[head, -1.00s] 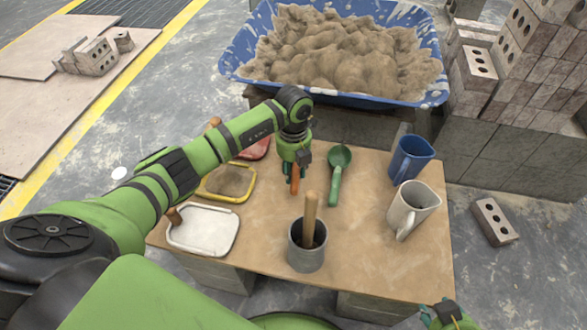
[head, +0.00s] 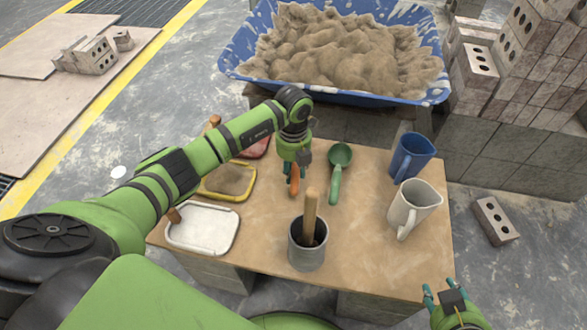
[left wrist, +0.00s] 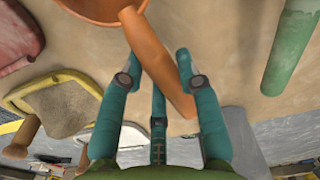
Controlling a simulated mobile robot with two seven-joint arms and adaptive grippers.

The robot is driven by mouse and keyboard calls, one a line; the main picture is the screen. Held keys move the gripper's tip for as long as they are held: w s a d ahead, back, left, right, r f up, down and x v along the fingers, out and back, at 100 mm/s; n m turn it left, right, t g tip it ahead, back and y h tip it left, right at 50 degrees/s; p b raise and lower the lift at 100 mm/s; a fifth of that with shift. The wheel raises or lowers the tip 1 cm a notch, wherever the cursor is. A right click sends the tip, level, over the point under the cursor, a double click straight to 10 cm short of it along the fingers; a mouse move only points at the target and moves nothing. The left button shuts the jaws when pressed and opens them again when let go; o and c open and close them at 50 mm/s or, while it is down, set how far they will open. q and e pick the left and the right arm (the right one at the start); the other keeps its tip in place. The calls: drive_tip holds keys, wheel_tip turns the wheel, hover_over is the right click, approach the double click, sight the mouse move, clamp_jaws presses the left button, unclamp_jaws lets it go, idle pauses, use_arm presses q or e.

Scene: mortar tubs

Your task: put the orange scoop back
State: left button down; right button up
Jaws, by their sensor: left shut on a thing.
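The orange scoop (head: 294,187) is under my left gripper (head: 289,172) in the head view, mostly hidden by it; its handle end shows. In the left wrist view, the scoop's handle (left wrist: 158,65) runs between the fingers of my left gripper (left wrist: 158,62), and part of its bowl (left wrist: 100,8) shows at the top edge. The left gripper is shut on the handle. I cannot tell whether the scoop touches the table. My right gripper (head: 440,291) is open and empty at the table's lower right corner.
On the wooden table (head: 270,235), a green scoop (head: 335,185) lies right of the orange one. A grey pot (head: 307,255) with a wooden handle stands in front. White (head: 203,230), yellow (head: 242,193) and red trays are left; blue (head: 408,160) and white jugs (head: 405,215) right. A mortar tub (head: 235,65) stands behind.

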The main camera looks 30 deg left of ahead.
use_arm(q)
drive_tip(key=shift+f, duration=0.4)
idle(0.3)
drive_tip(key=c, duration=0.8)
unclamp_jaws()
